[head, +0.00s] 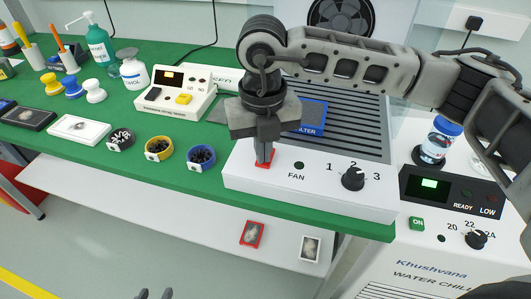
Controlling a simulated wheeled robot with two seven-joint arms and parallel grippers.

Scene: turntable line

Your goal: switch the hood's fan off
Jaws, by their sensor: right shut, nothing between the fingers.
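The hood (300,190) is a white unit with a slatted grille at the right end of the green bench. Its sloped front has a red switch (263,164), a dark round lamp (299,166) above the word FAN, and a black knob (353,178) marked 1, 2, 3. The lamp looks unlit. My right gripper (264,158) is shut and empty, pointing down with its fingertips at the red switch, partly hiding it. Whether they press on it I cannot tell.
A water chiller (410,252) with a lit green display stands at the right, a blue-capped bottle (440,138) above it. A white instrument (172,92) and several small pots stand left of the hood. A white shelf (150,205) lies below the bench.

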